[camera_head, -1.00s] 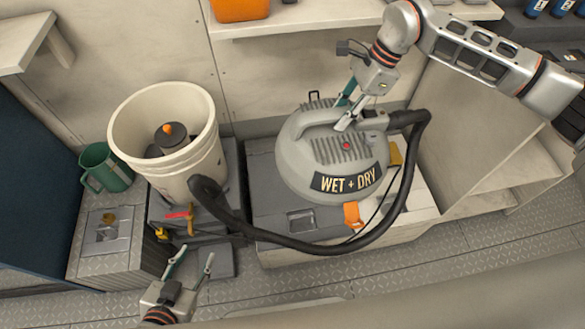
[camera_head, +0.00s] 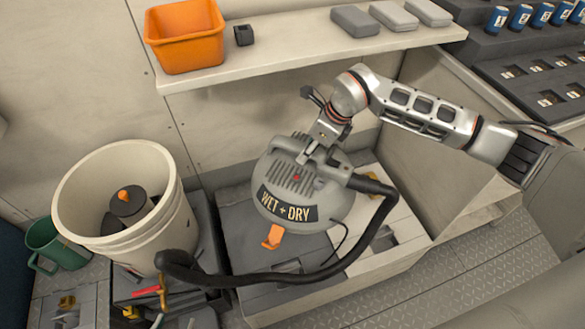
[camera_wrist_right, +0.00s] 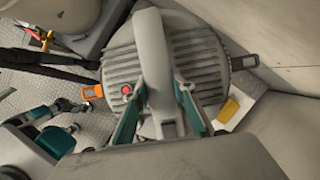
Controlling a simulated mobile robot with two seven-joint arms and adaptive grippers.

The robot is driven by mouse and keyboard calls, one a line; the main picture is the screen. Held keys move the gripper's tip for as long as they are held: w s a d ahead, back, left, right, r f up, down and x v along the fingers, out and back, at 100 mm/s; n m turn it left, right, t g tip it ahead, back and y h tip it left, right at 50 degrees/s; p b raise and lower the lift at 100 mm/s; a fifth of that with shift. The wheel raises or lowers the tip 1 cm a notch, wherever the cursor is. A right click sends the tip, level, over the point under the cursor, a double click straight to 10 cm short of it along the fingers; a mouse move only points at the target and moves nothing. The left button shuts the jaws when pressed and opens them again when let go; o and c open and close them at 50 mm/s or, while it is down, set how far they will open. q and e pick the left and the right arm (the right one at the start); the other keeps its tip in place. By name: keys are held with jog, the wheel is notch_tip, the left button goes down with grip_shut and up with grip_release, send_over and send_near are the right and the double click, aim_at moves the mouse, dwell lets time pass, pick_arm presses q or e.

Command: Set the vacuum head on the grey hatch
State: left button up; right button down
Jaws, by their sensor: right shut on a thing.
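The round grey vacuum head (camera_head: 320,205), with a "WET + DRY" label and orange latch, is over the grey hatch (camera_head: 240,225) in the head view, covering part of it. I cannot tell whether it touches the hatch. My right gripper (camera_head: 318,150) is shut on its handle; the handle (camera_wrist_right: 154,55) and ribbed top also show in the right wrist view between my fingers (camera_wrist_right: 160,105). A black hose (camera_head: 230,279) curves from the head toward the bucket.
A cream bucket (camera_head: 175,230) holding a dark object with an orange knob stands left of the hatch. A green mug (camera_head: 62,247) is further left. A shelf (camera_head: 270,62) with an orange bin (camera_head: 185,48) runs behind. Pale box top (camera_head: 390,215) lies right of the hatch.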

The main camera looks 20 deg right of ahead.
notch_tip(320, 180, down, 10)
jog(key=b, duration=0.2)
jog(key=shift+b, duration=0.3)
jog(key=shift+f, duration=0.45)
jog(key=shift+w+f, duration=0.15)
jog(key=shift+f, duration=0.1)
jog(key=shift+f+b, duration=0.35)
notch_tip(320, 180, down, 4)
jog(key=shift+a+r+b, duration=0.1)
jog(key=shift+b, duration=0.5)
jog(key=shift+f, duration=0.6)
pick_arm(q)
jog(key=shift+n+t+h, duration=0.4)
jog(key=shift+t+h, duration=0.1)
jog(key=shift+h, duration=0.1)
jog(key=d, duration=0.1)
jog(key=w+d+r, duration=0.2)
jog(key=d, duration=0.1)
jog(key=shift+r, duration=0.1)
